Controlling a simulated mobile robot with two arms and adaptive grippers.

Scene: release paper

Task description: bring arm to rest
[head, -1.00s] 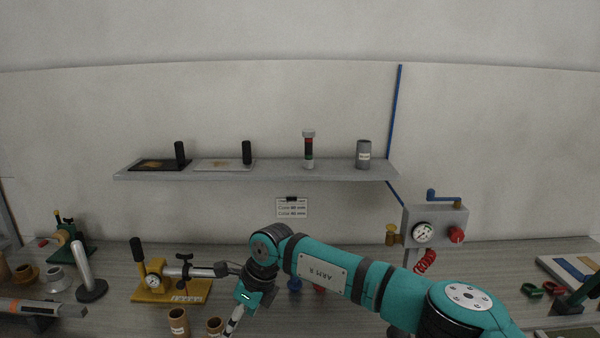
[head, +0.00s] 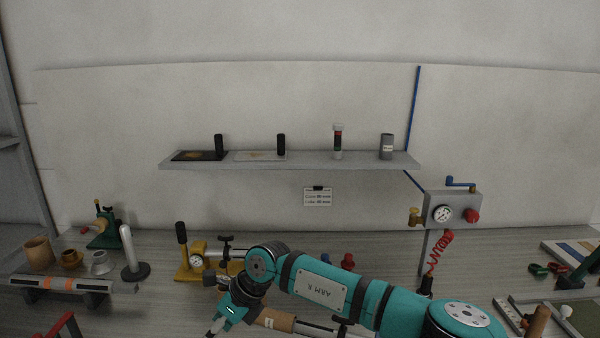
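My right arm (head: 335,288), teal with dark joints, reaches in from the lower right across the bench. Its wrist bends down at the left end. My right gripper (head: 219,325) is at the bottom edge, partly cut off. My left gripper is not in view.
A yellow-based gauge fixture (head: 190,271) stands behind my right wrist. A gauge box with a red knob (head: 453,210) stands behind the arm. A shelf (head: 300,162) hangs on the wall.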

